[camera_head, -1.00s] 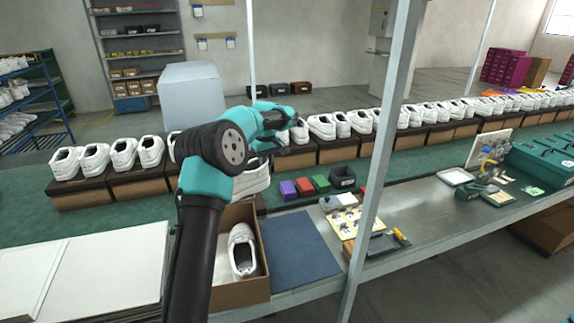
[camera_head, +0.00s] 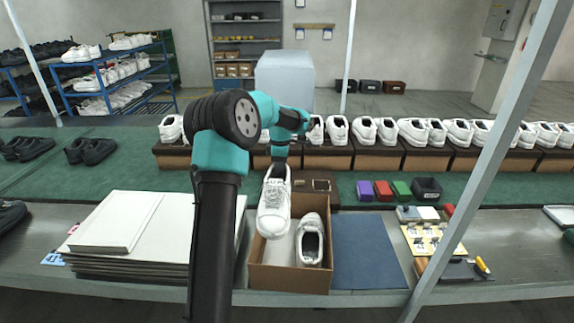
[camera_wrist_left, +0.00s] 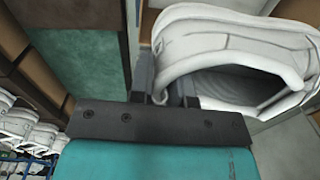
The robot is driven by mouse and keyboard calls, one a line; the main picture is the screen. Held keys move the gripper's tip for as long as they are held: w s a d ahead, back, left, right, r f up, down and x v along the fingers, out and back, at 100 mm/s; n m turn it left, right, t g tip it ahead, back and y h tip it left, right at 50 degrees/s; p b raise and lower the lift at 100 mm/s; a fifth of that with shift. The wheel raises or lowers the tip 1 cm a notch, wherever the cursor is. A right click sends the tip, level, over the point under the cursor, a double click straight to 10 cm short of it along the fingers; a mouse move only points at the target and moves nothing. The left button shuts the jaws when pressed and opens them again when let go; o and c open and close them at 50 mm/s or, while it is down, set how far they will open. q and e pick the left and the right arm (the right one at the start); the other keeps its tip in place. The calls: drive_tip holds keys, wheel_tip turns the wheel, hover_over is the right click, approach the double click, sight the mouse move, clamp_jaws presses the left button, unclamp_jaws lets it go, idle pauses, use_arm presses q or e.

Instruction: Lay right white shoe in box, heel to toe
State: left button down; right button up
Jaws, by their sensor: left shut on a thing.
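My left gripper (camera_head: 281,152) is shut on a white shoe (camera_head: 274,206), gripping it at the rim of its opening, as the left wrist view shows (camera_wrist_left: 235,60). The held shoe hangs toe down over the left part of an open brown box (camera_head: 274,277). My left forearm hides part of the area left of the box. My right gripper is not in view.
A stack of white boards (camera_head: 120,222) lies left of the box and a dark blue mat (camera_head: 368,250) lies right of it. Behind, white shoes (camera_head: 411,131) line the brown boxes on the green belt. A grey post (camera_head: 490,150) crosses at the right.

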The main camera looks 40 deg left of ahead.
use_arm(q)
drive_tip(key=shift+f, duration=0.1)
idle(0.3)
wheel_tip(320, 180, down, 16)
idle(1.7)
drive_tip(key=shift+f, duration=0.75)
idle(1.3)
drive_tip(key=c, duration=1)
unclamp_jaws()
drive_tip(key=r, duration=1.7)
drive_tip(key=shift+w+a+r, duration=0.2)
drive_tip(key=shift+w+r, duration=0.05)
drive_tip(key=shift+w, duration=0.1)
